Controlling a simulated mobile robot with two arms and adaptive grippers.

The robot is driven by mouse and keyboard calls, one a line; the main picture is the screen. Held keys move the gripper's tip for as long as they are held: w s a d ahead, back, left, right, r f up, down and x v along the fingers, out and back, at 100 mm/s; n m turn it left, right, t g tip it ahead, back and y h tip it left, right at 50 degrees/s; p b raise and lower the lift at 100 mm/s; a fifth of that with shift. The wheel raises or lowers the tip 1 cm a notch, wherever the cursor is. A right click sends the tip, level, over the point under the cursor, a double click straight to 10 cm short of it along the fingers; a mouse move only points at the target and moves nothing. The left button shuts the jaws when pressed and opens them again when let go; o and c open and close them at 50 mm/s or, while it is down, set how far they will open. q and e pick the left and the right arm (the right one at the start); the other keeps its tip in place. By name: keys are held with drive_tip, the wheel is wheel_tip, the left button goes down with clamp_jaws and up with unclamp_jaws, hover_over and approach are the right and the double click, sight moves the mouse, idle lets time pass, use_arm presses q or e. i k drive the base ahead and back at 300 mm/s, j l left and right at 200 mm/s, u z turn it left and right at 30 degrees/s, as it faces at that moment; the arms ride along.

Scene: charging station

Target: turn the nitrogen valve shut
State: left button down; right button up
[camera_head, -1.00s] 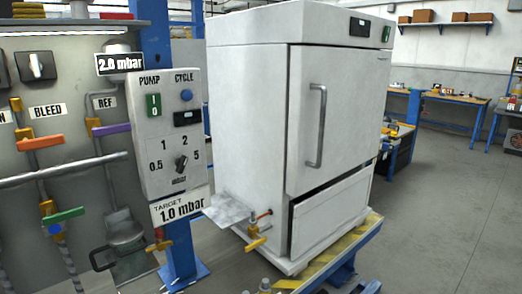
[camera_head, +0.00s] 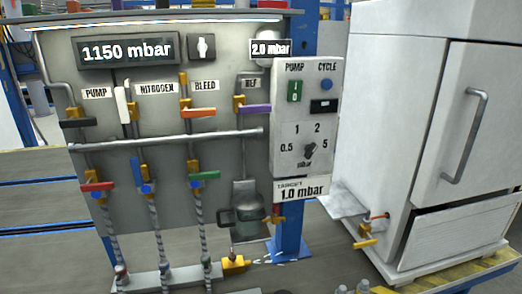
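The NITROGEN label (camera_head: 156,88) is on the grey gas panel (camera_head: 230,140), left of the middle of the head view. The valve just left of and below it has a white handle (camera_head: 122,104) standing about upright, roughly along its pipe. A blue handle (camera_head: 136,172) lower on the same line also stands upright. Neither of my grippers is in view.
Neighbouring handles are black (camera_head: 78,122), orange (camera_head: 198,112), purple (camera_head: 254,109), red (camera_head: 97,186) and green (camera_head: 204,175). A gauge (camera_head: 126,50) reads 1150 mbar. A control box (camera_head: 305,115) and white cabinet (camera_head: 430,130) stand right.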

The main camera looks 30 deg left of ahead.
sight(125, 115)
drive_tip(key=u, duration=1.15)
